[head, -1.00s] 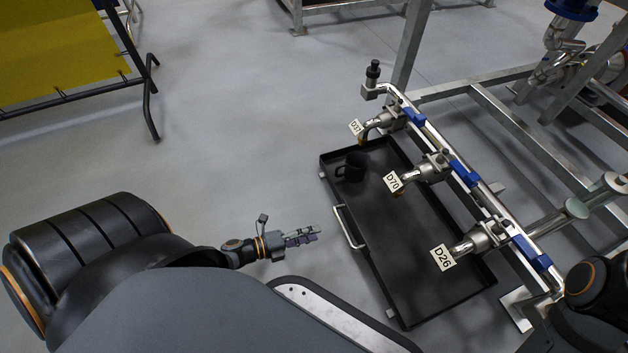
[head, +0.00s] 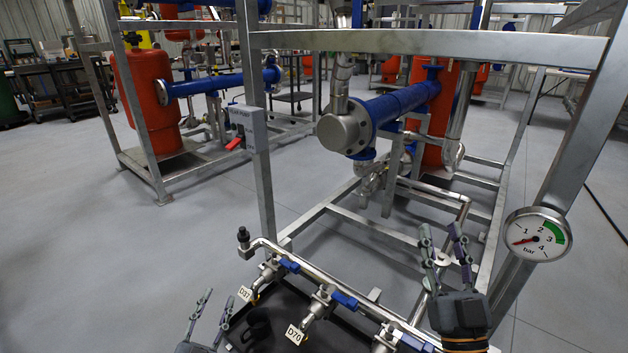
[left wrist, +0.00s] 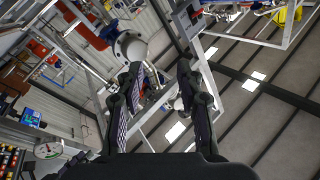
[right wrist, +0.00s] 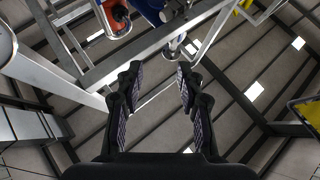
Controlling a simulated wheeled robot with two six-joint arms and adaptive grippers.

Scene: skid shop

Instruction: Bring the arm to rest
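My left gripper (head: 215,305) is at the bottom of the head view, left of the valve manifold, pointing up with its fingers apart. The left wrist view shows the same fingers (left wrist: 160,72) open with nothing between them. My right gripper (head: 444,236) points up at the right of the head view, in front of the skid frame and left of the pressure gauge (head: 538,234). In the right wrist view its fingers (right wrist: 159,72) are apart and empty. Neither gripper visibly touches anything.
A pipe manifold (head: 352,312) with blue-handled valves and tags D70 (head: 294,334) and another runs along the front. A black tray (head: 287,298) holding a dark mug (head: 257,324) lies below it. The galvanized skid frame (head: 420,41) stands close ahead. Floor at left is clear.

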